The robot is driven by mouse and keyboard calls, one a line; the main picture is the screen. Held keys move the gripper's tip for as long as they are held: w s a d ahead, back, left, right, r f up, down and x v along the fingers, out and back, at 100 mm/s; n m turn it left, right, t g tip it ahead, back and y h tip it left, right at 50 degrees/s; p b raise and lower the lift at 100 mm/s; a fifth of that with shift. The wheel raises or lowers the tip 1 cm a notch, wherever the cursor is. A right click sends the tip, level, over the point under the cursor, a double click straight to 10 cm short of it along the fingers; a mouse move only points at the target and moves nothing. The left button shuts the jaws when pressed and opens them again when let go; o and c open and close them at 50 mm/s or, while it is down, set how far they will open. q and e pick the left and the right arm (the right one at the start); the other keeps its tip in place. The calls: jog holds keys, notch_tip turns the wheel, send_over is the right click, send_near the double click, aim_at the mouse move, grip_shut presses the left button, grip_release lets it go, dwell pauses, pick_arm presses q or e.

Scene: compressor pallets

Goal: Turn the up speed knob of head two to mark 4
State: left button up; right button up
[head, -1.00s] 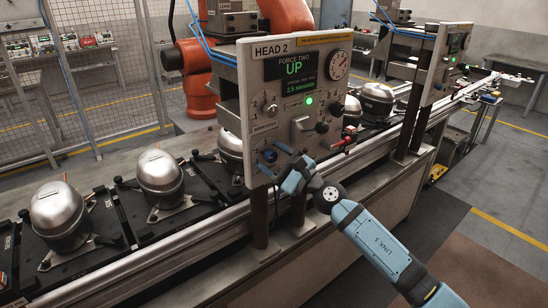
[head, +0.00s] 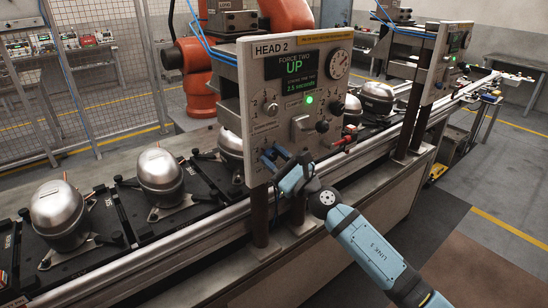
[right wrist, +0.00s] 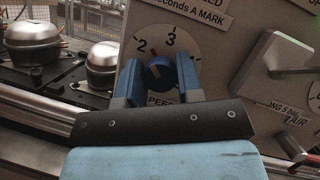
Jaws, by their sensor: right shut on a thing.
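The HEAD 2 panel (head: 262,92) stands in the middle of the head view. Its lower left dial carries a dark blue speed knob (right wrist: 160,72), seen between my fingers in the right wrist view. The dial plate (right wrist: 155,38) shows marks 2 and 3 above the knob, and part of the word SPEED below. I cannot read for sure where the knob points. My right gripper (right wrist: 156,84) is shut on the knob, one blue finger on each side. In the head view my right gripper (head: 275,160) hides most of the knob. My left gripper is not in view.
Another knob (head: 271,109) and dial sit higher on the panel. A lever plate (right wrist: 275,65) juts out just right of the dial. A red-tipped valve (head: 341,142) sticks out at the panel's right edge. Silver compressors (head: 160,170) stand on pallets at left.

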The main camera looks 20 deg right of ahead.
jog(key=m+t+h, duration=0.1)
jog(key=m+h, duration=0.1)
jog(key=m, duration=0.2)
jog(key=m+t+h+p, duration=0.1)
jog(key=m+h, duration=0.1)
jog(key=m, duration=0.2)
jog(key=shift+a, duration=0.1)
jog(key=m+t+h+p, duration=0.1)
jog(key=m+h, duration=0.1)
jog(key=m, duration=0.2)
jog(key=m+h+p, duration=0.1)
jog(key=m, duration=0.1)
jog(key=m+h+p, duration=0.1)
jog(key=m, duration=0.2)
jog(key=shift+r+m+h, duration=0.1)
jog(key=shift+m+h, duration=0.2)
jog(key=shift+h, duration=0.1)
jog(key=m+h+p, duration=0.1)
jog(key=m+p, duration=0.1)
jog(key=m, duration=0.1)
jog(key=shift+g+h, duration=0.3)
jog(key=shift+g, duration=0.1)
jog(key=m+g+h+p, duration=0.1)
jog(key=m+p, duration=0.2)
jog(key=m, duration=0.2)
jog(key=shift+m+g+h+p, duration=0.3)
jog(key=shift+m+g+p, duration=0.1)
jog(key=shift+m+p, duration=0.45)
jog(key=shift+m, duration=0.25)
jog(key=o, duration=0.9)
